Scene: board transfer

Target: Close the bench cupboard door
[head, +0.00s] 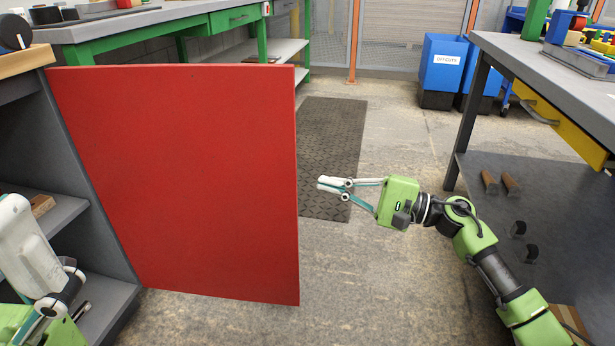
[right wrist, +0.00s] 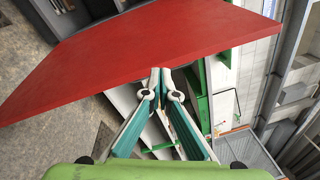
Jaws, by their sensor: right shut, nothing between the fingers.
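The red cupboard door (head: 180,180) stands open at the left of the head view. Its left edge meets the grey side panel of the bench cupboard (head: 80,190), and its free edge is at the right. My right gripper (head: 322,184) is shut and empty, just right of that free edge, pointing left. In the right wrist view the fingertips (right wrist: 161,76) appear close to the lower edge of the red door (right wrist: 160,45); I cannot tell whether they touch. Part of my left gripper (head: 30,250) shows at the lower left by the open shelves; its fingertips are not clear.
Grey shelves (head: 60,212) hold a small brown block (head: 42,205). A dark ribbed mat (head: 335,135) lies on the floor behind the door. A grey table (head: 560,75) with a lower shelf stands at the right. Blue bins (head: 442,65) stand at the back. The floor before the door is clear.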

